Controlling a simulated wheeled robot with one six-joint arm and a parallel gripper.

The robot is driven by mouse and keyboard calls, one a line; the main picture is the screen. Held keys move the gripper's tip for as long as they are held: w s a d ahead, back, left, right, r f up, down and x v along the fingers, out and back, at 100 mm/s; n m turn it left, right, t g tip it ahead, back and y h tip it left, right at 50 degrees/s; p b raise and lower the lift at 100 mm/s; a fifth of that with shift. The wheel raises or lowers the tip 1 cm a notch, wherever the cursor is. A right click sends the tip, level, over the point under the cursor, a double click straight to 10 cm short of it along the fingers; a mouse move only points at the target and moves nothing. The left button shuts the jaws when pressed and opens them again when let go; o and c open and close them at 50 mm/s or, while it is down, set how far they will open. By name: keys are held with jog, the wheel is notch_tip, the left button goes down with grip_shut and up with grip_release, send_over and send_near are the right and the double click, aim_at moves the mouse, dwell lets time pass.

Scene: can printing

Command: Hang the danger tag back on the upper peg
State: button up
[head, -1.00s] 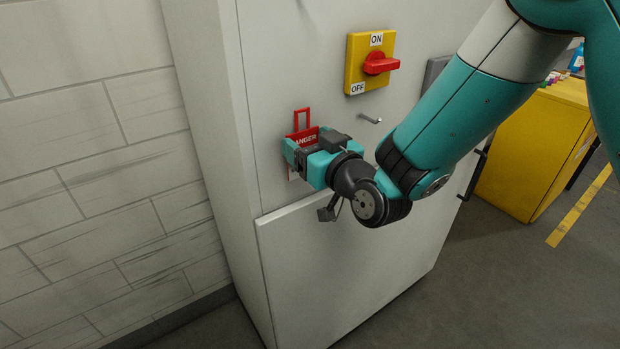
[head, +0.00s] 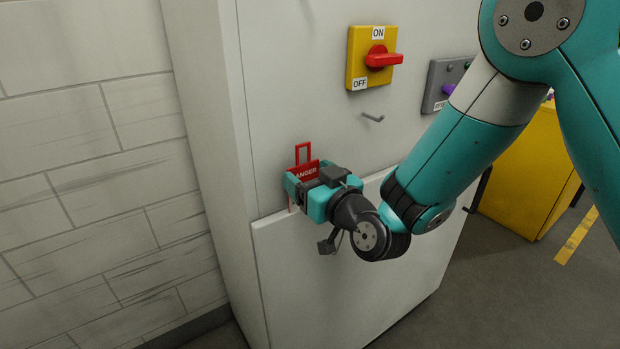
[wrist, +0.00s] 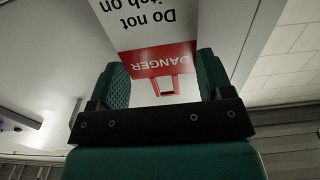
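The danger tag (head: 306,171) is a white card with a red DANGER band and a red loop at its top. My gripper (head: 303,187) is shut on the tag, its teal fingers at the tag's two side edges. The loop stands up above the fingers, and the fingers hide much of the card. In the wrist view the tag (wrist: 150,32) shows upside down between the fingers (wrist: 164,78). A small metal peg (head: 373,118) sticks out of the cabinet, empty, above and right of the tag. No other peg shows clearly.
A yellow switch plate (head: 357,75) with a red knob sits above the peg on the pale cabinet (head: 290,80). A grey box (head: 437,80) with a purple button is to the right. A brick wall (head: 90,150) stands left. A yellow cabinet (head: 525,170) stands right.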

jog(key=o, duration=0.5)
jog(key=shift+c, duration=0.2)
jog(key=shift+s+d+f+b, duration=0.15)
jog(key=shift+s+d+b, duration=0.15)
jog(key=shift+b, duration=0.3)
jog(key=b+v, duration=1.1)
jog(key=b, duration=0.2)
jog(key=shift+s, duration=0.15)
